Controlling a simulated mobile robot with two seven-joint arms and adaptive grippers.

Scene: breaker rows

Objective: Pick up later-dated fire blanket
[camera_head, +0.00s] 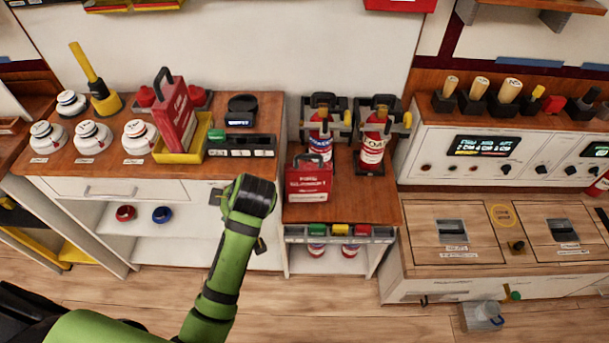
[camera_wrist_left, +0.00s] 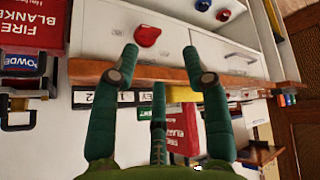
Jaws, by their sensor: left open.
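Two red fire blanket cases with black handles are in the head view. One fire blanket (camera_head: 176,117) stands in a yellow tray (camera_head: 222,122) on the left counter. The other fire blanket (camera_head: 308,183) stands on the lower middle counter, in front of the extinguishers. Their dates are too small to read. In the wrist view, one case (camera_wrist_left: 38,25) is at upper left and the other (camera_wrist_left: 182,135) shows below, between my fingers. My left gripper (camera_wrist_left: 160,62) is open and empty near the counter's front edge; the head view shows my wrist but not the fingers clearly.
Two extinguishers (camera_head: 373,140) stand in dark holders behind the middle blanket. White round detectors (camera_head: 93,137) fill the left of the left counter. A labelled dark strip (camera_head: 242,146) lies right of the yellow tray. A white drawer front (camera_wrist_left: 222,48) is close to my fingers.

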